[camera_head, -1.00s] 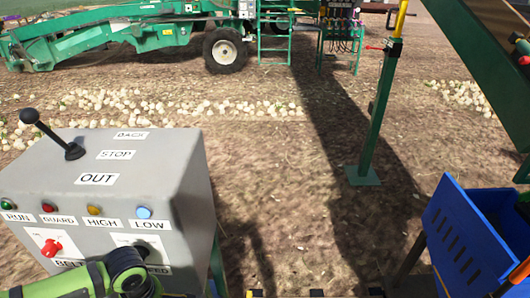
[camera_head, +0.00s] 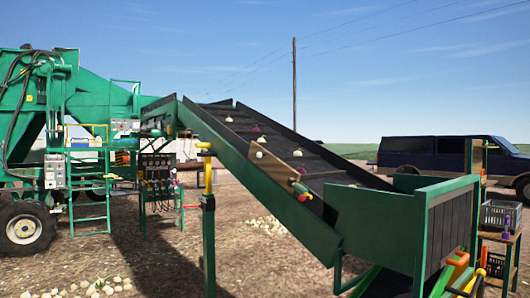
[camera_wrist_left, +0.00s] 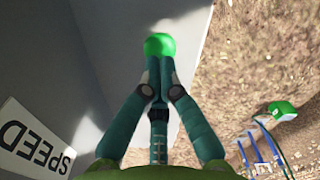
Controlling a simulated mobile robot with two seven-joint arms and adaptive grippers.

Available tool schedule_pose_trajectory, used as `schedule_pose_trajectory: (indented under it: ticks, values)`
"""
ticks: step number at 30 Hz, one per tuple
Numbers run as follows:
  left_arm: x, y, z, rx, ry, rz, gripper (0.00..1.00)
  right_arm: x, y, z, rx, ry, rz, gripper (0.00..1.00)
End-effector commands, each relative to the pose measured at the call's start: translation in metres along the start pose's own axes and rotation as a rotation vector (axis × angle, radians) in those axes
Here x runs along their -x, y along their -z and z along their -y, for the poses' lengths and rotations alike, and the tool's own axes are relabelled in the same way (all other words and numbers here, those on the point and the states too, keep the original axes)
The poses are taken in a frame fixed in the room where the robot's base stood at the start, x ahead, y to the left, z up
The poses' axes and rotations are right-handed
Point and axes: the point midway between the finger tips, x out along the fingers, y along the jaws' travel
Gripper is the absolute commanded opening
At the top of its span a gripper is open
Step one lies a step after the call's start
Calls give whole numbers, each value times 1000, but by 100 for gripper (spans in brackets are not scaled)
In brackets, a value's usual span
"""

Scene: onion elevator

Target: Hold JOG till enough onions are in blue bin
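My left gripper (camera_wrist_left: 160,75) shows in the left wrist view with its two fingers together. Their tips are at a round green button (camera_wrist_left: 160,43) beside the grey control box; they look in contact with it, but I cannot tell if it is pressed. No JOG label is readable. In the head view, several pale and purple onions (camera_head: 262,153) lie spread along the inclined elevator belt (camera_head: 235,125). The blue bin does not show clearly in the head view. My right gripper is not in view.
The grey control box (camera_wrist_left: 85,70) carries a SPEED label (camera_wrist_left: 32,142). In the head view, a green post (camera_head: 208,240) stands before the elevator, a green-framed chute (camera_head: 450,225) at its right end. A dark blue vehicle (camera_head: 430,155) is behind. Onions (camera_head: 100,287) lie on the ground.

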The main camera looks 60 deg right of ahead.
Motion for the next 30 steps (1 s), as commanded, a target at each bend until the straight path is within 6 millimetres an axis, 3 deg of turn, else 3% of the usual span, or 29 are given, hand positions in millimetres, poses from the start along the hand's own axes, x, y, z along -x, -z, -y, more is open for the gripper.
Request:
schedule_pose_trajectory:
  ticks: [14, 30]
  values:
    - [-1, 0, 0, 0, 0, 0, 0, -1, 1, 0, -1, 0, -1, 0]
    - [-17, 0, 0, 0, 0, 0, 0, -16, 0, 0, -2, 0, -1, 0]
